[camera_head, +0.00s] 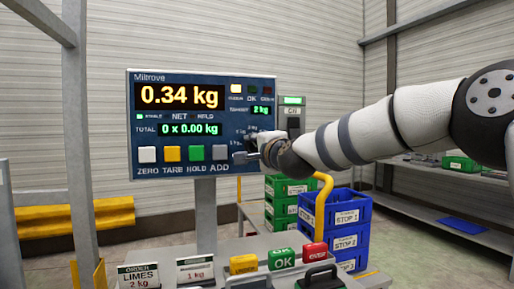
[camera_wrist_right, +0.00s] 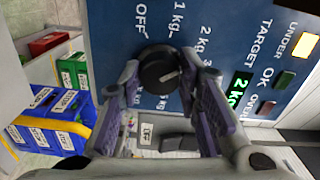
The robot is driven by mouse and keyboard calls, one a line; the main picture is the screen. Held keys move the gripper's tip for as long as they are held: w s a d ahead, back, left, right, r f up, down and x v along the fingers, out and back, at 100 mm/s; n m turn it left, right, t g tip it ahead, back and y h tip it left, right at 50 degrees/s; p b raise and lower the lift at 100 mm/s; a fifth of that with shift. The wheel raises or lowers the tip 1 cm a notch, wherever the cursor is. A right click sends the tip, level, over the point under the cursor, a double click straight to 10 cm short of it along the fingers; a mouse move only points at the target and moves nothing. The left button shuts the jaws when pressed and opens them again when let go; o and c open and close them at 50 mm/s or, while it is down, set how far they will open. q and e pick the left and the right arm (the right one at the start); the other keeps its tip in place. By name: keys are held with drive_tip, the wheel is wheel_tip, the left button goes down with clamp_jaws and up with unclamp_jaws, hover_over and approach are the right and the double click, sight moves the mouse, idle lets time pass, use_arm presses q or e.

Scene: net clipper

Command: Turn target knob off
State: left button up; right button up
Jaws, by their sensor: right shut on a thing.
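The scale panel (camera_head: 152,120) stands upright on a post, reading 0.34 kg, with its target display (camera_head: 262,110) at 2 kg. The black round target knob (camera_wrist_right: 158,70) shows in the right wrist view, with OFF, 1 kg, 2 kg and 3 kg printed around it. My right gripper (camera_wrist_right: 162,84) is shut on the knob, with one finger on each side. In the head view my right gripper (camera_head: 246,150) is at the panel's lower right and hides the knob. My left gripper is not in view.
Blue crates (camera_head: 345,221) and green crates (camera_head: 284,187) are stacked right of the panel, by a yellow rail (camera_head: 322,203). A grey metal post (camera_head: 78,140) rises at the left.

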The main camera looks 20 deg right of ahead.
drive_tip(key=shift+r+n, duration=0.15)
drive_tip(key=shift+n, duration=3.9)
drive_tip(key=shift+r+n, duration=0.15)
drive_tip(key=shift+n, duration=4.2)
drive_tip(key=o, duration=0.9)
drive_tip(key=shift+o, duration=1.2)
drive_tip(key=shift+f, duration=0.15)
